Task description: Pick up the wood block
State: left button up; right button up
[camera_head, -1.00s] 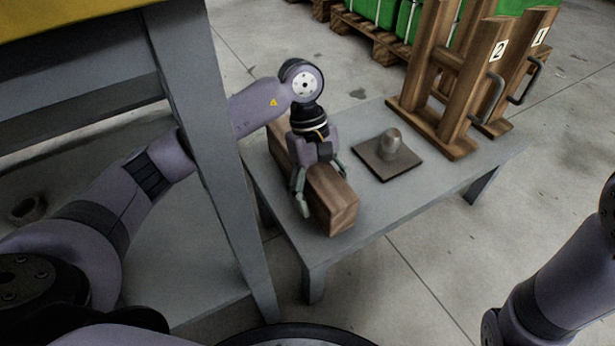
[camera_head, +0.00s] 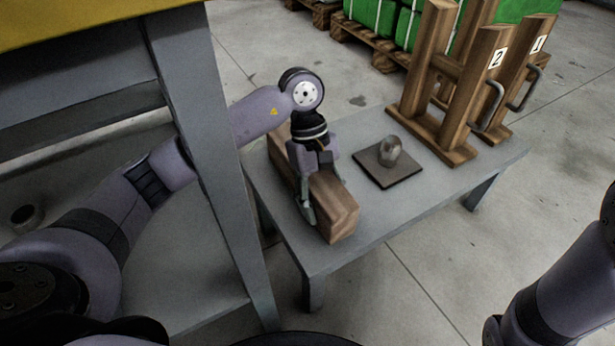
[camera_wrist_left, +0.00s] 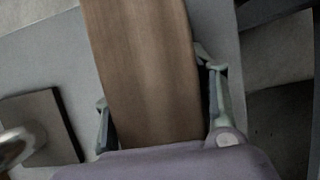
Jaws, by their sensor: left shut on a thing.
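The wood block (camera_head: 333,205) is a long brown beam lying on the low grey table (camera_head: 400,212), near its left end. My left gripper (camera_head: 322,196) comes down over the block from above and is shut on it, with one finger along each long side. In the left wrist view the block (camera_wrist_left: 145,60) runs between the two fingers (camera_wrist_left: 160,110). I cannot tell whether the block is clear of the table top. Of my right arm only a link shows at the right edge; its gripper is out of view.
A dark square plate with a rounded metal knob (camera_head: 390,152) sits right of the block. Wooden stands with handles, marked 2 (camera_head: 474,90) and 1 (camera_head: 522,75), stand at the table's far right. Green sacks on pallets are behind.

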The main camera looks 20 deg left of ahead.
pick_arm(q)
grip_shut()
jog(key=shift+r, duration=0.15)
